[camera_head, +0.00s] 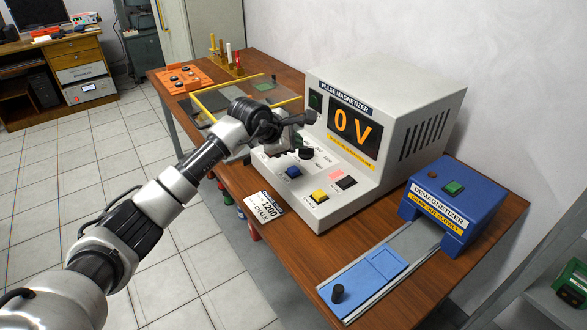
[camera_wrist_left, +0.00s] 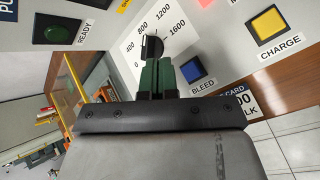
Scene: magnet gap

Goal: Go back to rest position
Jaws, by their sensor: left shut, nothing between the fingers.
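My left gripper (camera_head: 299,142) is at the front panel of the grey pulse magnetizer (camera_head: 425,115), its arm reaching in from the left. In the left wrist view its green fingers (camera_wrist_left: 157,78) are shut together with nothing between them. Their tips are close to the black dial knob (camera_wrist_left: 152,47); I cannot tell if they touch it. The knob (camera_head: 306,153) also shows in the head view, just below the gripper. The magnetizer display (camera_head: 353,128) reads 0 V. My right gripper is not in view.
The panel has a blue bleed button (camera_head: 293,172) and a yellow charge button (camera_head: 319,195). A 1200 card (camera_head: 264,206) lies near the table's front edge. A blue demagnetizer (camera_head: 453,205) with a sliding track stands at right. A yellow-edged clear enclosure (camera_head: 215,97) stands behind my arm. Floor at left is clear.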

